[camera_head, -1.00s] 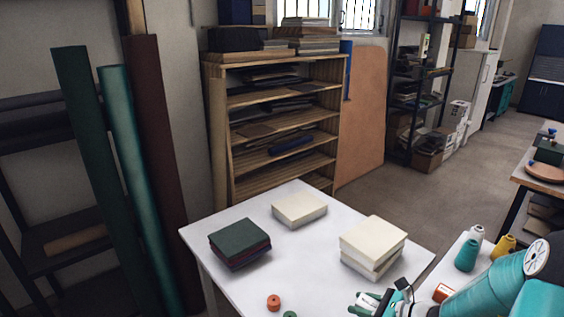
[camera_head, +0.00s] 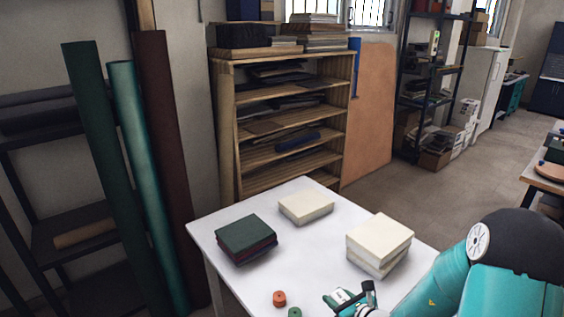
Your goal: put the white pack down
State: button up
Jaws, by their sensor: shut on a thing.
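My gripper (camera_head: 352,297) is low in the picture, over the front right part of the white table (camera_head: 230,290). It is shut on a small white pack (camera_head: 341,296), of which only a little shows between green parts. I cannot tell whether the pack touches the table. A stack of cream-white blocks (camera_head: 378,240) stands on the table just behind my gripper. A single flat cream block (camera_head: 305,206) lies farther back.
A dark green and maroon stack (camera_head: 246,238) sits at the table's left. An orange spool (camera_head: 279,298) and a green spool (camera_head: 295,313) stand near the front. The table's middle is clear. Tall fabric rolls (camera_head: 145,180) lean at the left, and a wooden shelf (camera_head: 228,130) stands behind.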

jog(key=shift+r+h, duration=0.1)
jog(key=shift+h, duration=0.2)
notch_tip(320, 180, up, 12)
jog(key=w+m+t+h, duration=0.1)
jog(key=w+m+h, duration=0.1)
jog(key=shift+w+m, duration=0.15)
jog(key=shift+m, duration=0.15)
jog(key=shift+d, duration=0.15)
